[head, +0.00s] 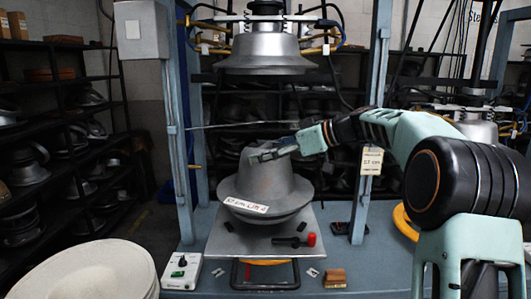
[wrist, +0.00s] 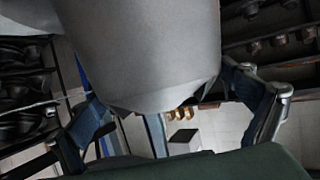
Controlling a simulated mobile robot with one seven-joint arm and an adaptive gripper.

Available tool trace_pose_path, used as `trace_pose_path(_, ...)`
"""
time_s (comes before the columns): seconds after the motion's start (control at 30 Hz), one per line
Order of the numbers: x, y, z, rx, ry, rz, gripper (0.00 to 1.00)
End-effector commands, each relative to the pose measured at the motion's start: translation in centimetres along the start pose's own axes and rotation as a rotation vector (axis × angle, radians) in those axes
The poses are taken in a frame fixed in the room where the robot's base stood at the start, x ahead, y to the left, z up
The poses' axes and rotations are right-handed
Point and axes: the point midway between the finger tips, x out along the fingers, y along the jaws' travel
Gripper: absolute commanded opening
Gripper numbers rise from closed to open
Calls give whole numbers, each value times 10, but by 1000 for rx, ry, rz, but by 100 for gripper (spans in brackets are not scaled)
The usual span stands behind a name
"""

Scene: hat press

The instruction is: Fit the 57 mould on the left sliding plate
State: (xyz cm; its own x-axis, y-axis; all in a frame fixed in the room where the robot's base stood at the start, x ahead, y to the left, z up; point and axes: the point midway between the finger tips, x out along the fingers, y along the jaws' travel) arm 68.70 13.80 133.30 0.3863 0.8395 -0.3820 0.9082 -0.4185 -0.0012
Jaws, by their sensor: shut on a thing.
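The grey metal 57 mould (head: 266,188), a hat-shaped crown with a wide brim and a "57 cm" label, is over the left sliding plate (head: 228,243). Its brim looks slightly tilted, and I cannot tell whether its underside touches the plate. My gripper (head: 272,153) is shut on the upper crown, reaching in from the right. In the wrist view the mould (wrist: 145,50) fills the space between the two fingers of my gripper (wrist: 172,105). The plate's middle is hidden under the brim.
The upper press head (head: 266,50) hangs above the mould between two blue uprights (head: 178,140). A black lever with a red knob (head: 311,240) lies on the plate's front. A control box (head: 182,270), a brown block (head: 334,278) and pale hats (head: 90,272) are nearby.

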Motion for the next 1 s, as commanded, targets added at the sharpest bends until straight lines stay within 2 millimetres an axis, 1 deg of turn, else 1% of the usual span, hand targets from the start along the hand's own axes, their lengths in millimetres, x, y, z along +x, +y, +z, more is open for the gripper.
trace_pose_path(0.03,-1,0,-5,-4,7,2,39)
trace_pose_path(0.17,0,0,-3,-4,7,2,39)
trace_pose_path(0.7,8,0,18,-4,6,2,39)
trace_pose_path(1.0,10,0,22,-4,7,2,39)
